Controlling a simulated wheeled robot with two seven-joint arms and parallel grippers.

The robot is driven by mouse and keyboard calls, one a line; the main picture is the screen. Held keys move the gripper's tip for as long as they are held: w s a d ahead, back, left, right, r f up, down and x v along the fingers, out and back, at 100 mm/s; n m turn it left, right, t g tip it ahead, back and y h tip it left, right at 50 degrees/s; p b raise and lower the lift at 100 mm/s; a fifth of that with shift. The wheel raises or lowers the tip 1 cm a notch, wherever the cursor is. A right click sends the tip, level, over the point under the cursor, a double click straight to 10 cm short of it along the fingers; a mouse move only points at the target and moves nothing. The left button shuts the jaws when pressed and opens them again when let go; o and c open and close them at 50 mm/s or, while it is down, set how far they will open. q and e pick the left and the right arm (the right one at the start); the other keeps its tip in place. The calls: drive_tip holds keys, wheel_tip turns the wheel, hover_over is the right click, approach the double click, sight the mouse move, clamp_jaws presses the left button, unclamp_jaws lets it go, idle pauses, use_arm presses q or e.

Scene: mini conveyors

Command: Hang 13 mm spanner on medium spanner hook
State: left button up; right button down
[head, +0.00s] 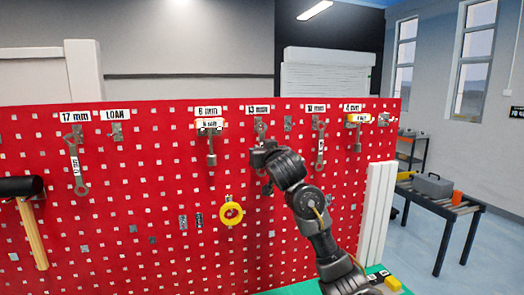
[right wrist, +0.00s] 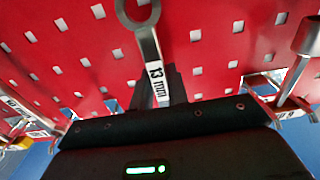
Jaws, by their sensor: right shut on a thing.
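The 13 mm spanner (right wrist: 150,47) is a grey metal spanner with a ring end and a white "13 mm" label on its shank. My right gripper (right wrist: 163,92) is shut on its shank below the label, and the ring points to the top of the right wrist view. In the head view my right gripper (head: 262,158) is in front of the red pegboard, just below the "13 mm" sign (head: 258,108). Grey metal (head: 261,128) shows under that sign, the spanner's end and the hook close together. I cannot tell whether the ring is around the hook. My left gripper is not in view.
The red pegboard (head: 110,215) also holds a 17 mm spanner (head: 76,168), another spanner (head: 320,148), sockets on hooks, a yellow tape ring (head: 231,214) and a hammer (head: 32,225). An empty hook (head: 117,132) is under "LOAN". A table (head: 443,205) stands at the right.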

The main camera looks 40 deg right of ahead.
drive_tip(key=c, duration=1.3)
unclamp_jaws()
drive_tip(key=b+v, duration=0.1)
drive_tip(key=v, duration=0.9)
drive_tip(key=shift+s, duration=0.4)
drive_tip(key=shift+a, duration=0.1)
